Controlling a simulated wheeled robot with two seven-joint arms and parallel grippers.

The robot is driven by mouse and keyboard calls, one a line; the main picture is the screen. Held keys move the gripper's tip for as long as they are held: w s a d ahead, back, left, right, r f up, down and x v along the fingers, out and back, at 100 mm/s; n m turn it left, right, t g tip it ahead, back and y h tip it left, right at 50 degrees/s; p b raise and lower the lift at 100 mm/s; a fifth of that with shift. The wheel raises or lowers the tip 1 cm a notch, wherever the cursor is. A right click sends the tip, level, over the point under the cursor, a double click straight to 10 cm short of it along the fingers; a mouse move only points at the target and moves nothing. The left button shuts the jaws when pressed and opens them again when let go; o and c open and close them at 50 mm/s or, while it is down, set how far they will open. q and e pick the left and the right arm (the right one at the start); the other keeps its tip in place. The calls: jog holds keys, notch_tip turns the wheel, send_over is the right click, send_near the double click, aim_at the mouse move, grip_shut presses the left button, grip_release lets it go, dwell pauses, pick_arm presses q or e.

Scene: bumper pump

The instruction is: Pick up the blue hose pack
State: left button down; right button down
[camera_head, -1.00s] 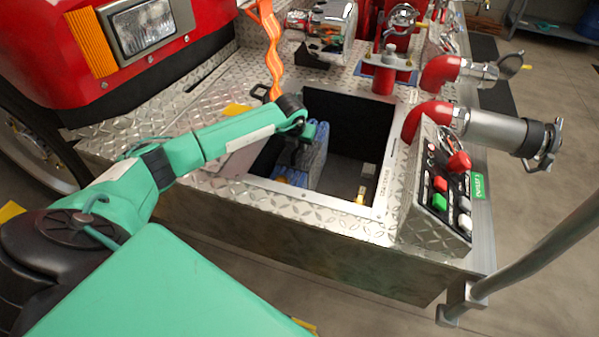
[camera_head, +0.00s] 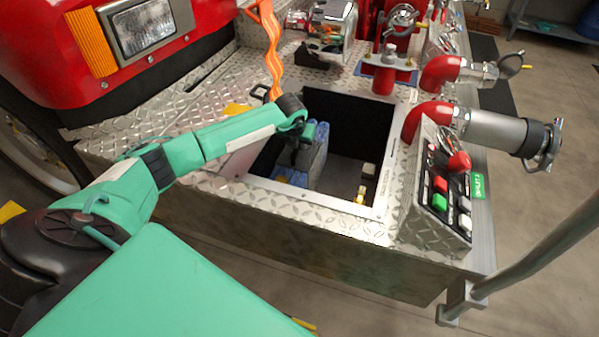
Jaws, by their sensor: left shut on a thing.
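The blue hose pack (camera_head: 316,153) stands in the left part of the open compartment (camera_head: 383,185) in the bumper deck. It is a blue and grey folded bundle, and its lower part is partly hidden by the compartment's near rim. My left gripper (camera_head: 303,156) reaches down into the compartment from the left and is shut on the pack at its upper left side. The fingertips are dark and hard to make out against the pack. My right gripper is not in view.
A control panel (camera_head: 440,190) with coloured buttons stands right of the compartment. Red and silver pipe fittings (camera_head: 490,127) stick out beyond it. A grey handrail (camera_head: 535,248) is at the lower right. The compartment's right side is mostly empty.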

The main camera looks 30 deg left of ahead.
pick_arm(q)
jog(key=shift+w+r, duration=0.1)
jog(key=shift+r, duration=0.05)
jog(key=shift+r, duration=0.1)
